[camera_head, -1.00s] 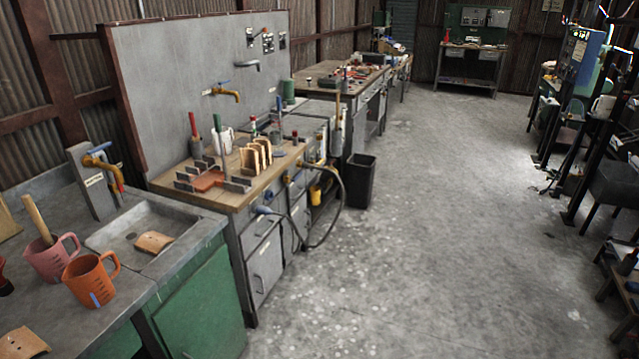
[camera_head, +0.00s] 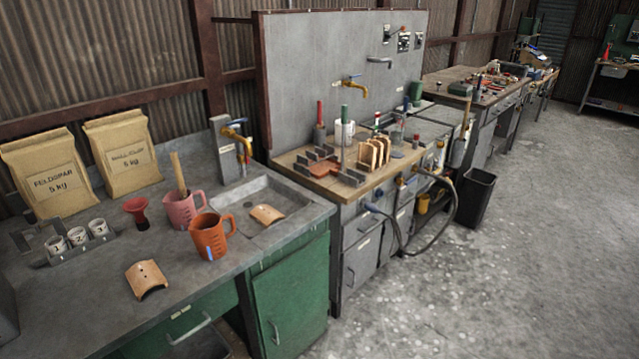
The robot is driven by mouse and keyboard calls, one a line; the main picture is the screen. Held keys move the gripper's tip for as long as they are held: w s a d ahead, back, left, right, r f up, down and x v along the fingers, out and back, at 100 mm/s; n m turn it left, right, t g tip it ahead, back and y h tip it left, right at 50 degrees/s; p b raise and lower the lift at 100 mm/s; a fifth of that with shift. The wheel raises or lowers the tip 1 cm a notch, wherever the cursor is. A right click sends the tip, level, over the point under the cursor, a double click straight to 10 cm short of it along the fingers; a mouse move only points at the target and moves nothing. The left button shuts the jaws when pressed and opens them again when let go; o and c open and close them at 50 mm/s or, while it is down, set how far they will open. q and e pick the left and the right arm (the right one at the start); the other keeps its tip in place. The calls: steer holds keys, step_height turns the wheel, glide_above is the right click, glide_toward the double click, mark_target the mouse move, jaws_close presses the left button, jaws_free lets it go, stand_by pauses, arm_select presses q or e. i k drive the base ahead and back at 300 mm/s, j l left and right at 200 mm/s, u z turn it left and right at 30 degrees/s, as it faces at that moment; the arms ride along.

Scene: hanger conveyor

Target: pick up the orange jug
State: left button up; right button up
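The orange jug (camera_head: 210,238) stands upright on the grey counter, near its front edge and just left of the sink. Its handle points to the right. A pink jug (camera_head: 181,211) with a wooden stick in it stands close behind it, and the orange jug overlaps its lower right side in the view. Neither of my grippers is in view.
The sink (camera_head: 262,199) holds a curved tan piece. Another tan piece (camera_head: 146,279) lies at the counter front. A red funnel-like object (camera_head: 138,212), a rack of numbered cups (camera_head: 79,242) and two paper bags (camera_head: 46,172) stand leftward. Open floor (camera_head: 480,290) lies right.

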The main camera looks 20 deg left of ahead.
mark_target(217, 233)
steer(key=u, duration=1.4)
